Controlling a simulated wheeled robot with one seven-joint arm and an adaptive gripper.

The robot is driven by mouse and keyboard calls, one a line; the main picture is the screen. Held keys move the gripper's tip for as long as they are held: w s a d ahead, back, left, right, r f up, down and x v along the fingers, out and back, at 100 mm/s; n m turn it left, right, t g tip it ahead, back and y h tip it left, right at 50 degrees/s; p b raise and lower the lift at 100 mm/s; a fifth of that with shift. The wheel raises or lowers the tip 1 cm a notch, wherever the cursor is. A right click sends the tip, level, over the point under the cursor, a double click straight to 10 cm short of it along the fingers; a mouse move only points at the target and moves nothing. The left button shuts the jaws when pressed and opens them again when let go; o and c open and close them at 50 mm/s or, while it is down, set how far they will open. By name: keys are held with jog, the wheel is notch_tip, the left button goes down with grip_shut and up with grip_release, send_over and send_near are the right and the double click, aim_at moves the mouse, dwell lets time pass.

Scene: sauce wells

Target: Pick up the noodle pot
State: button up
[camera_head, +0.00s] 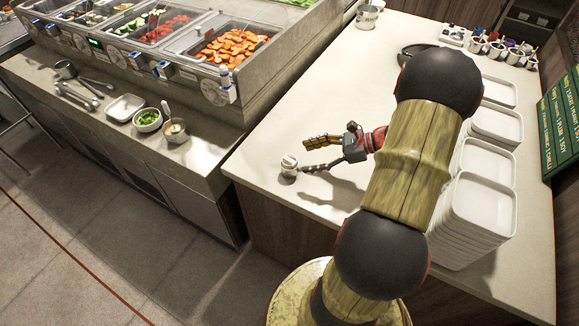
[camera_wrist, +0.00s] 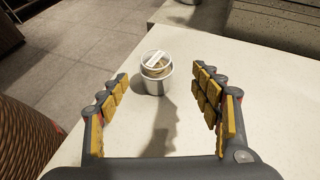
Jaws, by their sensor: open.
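A small whitish pot (camera_head: 289,166), which looks like the noodle pot, stands upright near the left edge of the light counter (camera_head: 290,110). In the wrist view the pot (camera_wrist: 155,80) shows a pale brown top with a white piece lying across it. My gripper (camera_head: 309,155) is open and empty, low over the counter just right of the pot. In the wrist view the pot stands beyond and roughly between the spread fingers, and I see no contact.
Stacks of white trays (camera_head: 483,190) fill the counter's right side. A dark bowl (camera_head: 414,52), a metal pot (camera_head: 368,16) and several small cups (camera_head: 495,48) stand farther back. A lower steel counter (camera_head: 208,150) holds bowls at the left. The counter around the pot is clear.

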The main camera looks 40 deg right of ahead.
aim_at(297, 161)
jog(key=shift+w+f, duration=0.1)
jog(key=shift+f, duration=0.15)
jog(key=shift+b+x, duration=0.4)
jog(key=shift+x, duration=0.45)
jog(key=shift+s+a+b+x, duration=0.1)
jog(key=shift+b+x, duration=0.6)
jog(key=shift+x, duration=0.7)
jog(key=shift+s+a+b+x, duration=0.15)
jog(key=shift+b+x, duration=0.55)
jog(key=shift+x, duration=0.7)
jog(key=shift+r, duration=0.15)
jog(key=shift+c, duration=1.1)
jog(key=c, duration=1.1)
jog(key=shift+r, duration=0.1)
jog(key=shift+c, duration=0.5)
